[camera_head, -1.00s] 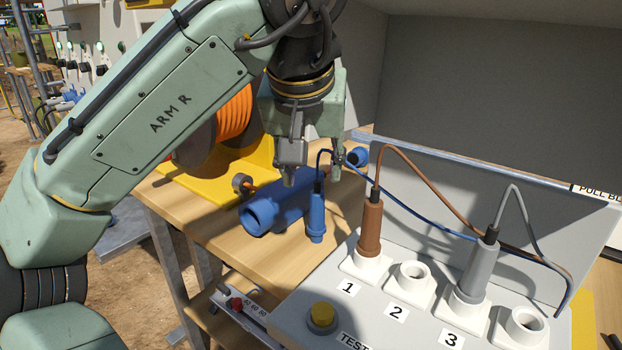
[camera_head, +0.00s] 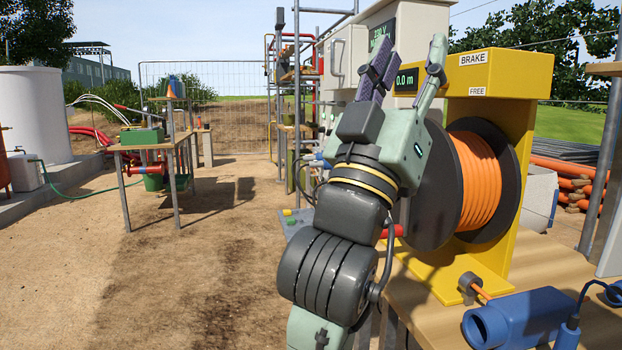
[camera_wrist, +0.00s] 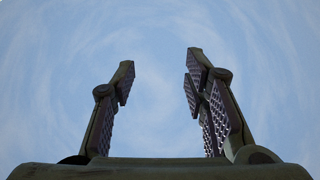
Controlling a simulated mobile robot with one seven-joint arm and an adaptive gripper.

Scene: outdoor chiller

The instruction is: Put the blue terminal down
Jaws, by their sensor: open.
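The blue terminal (camera_head: 567,337) stands on the wooden bench at the bottom right of the head view, with its dark blue lead rising from the top. Its lower end is cut off by the picture edge. My gripper (camera_head: 411,62) is raised in front of the orange cable reel, with its fingers pointing up. It is open and empty, well up and left of the terminal. In the wrist view my gripper (camera_wrist: 160,72) shows both fingers apart against plain sky, with nothing between them.
A blue tubular fitting (camera_head: 512,320) lies beside the terminal on the wooden bench (camera_head: 425,305). The yellow reel stand (camera_head: 500,110) with orange cable (camera_head: 475,180) is close right of my gripper. A grey cabinet (camera_head: 345,55) stands behind. Open sandy ground (camera_head: 200,260) lies left.

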